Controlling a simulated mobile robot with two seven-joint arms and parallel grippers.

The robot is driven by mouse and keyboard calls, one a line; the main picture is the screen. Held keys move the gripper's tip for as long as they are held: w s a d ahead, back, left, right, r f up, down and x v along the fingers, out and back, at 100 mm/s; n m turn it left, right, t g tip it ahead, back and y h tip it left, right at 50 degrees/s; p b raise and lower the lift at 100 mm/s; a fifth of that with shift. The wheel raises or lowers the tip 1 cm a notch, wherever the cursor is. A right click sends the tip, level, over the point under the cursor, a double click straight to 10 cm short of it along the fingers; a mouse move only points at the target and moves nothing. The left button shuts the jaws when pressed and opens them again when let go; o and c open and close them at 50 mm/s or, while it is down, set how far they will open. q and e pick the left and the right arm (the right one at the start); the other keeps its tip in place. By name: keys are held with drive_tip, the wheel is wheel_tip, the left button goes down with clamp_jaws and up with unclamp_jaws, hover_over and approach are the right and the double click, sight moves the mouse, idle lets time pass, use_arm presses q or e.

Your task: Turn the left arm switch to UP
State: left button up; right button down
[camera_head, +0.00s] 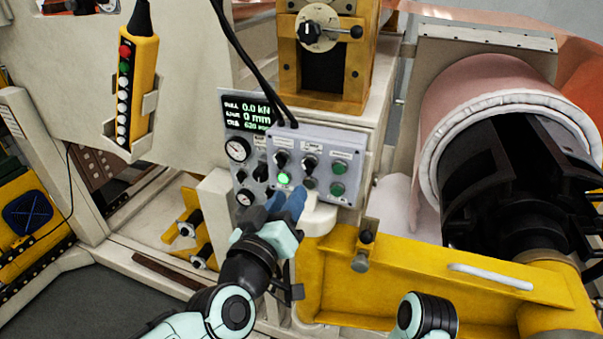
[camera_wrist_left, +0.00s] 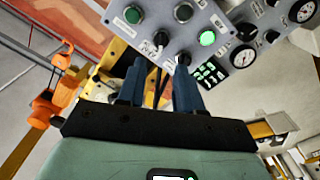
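A grey control box (camera_head: 325,146) carries two black-levered switches side by side, a left one (camera_head: 280,160) and a right one (camera_head: 310,163). Their labels are too small to read, so I cannot tell which arm each belongs to. My left gripper (camera_head: 289,203) is just below and in front of the box, its blue fingers parted and empty. In the left wrist view the box appears turned over. There the right switch (camera_wrist_left: 160,40) shows just beyond the finger gap (camera_wrist_left: 160,62), and the left switch (camera_wrist_left: 184,60) is at one fingertip. Contact cannot be told. My right gripper is out of view.
A lit green lamp (camera_head: 284,178) and green buttons (camera_head: 340,167) share the box. A gauge panel with a display (camera_head: 247,108) stands behind its left side. A yellow pendant (camera_head: 137,85) hangs at left. A yellow beam (camera_head: 420,275) and large cylinder (camera_head: 480,85) are at right.

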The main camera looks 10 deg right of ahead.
sight(306, 170)
use_arm(q)
drive_tip(key=x, duration=0.9)
drive_tip(key=shift+w+d+f, duration=0.1)
drive_tip(key=shift+w, duration=0.05)
clamp_jaws()
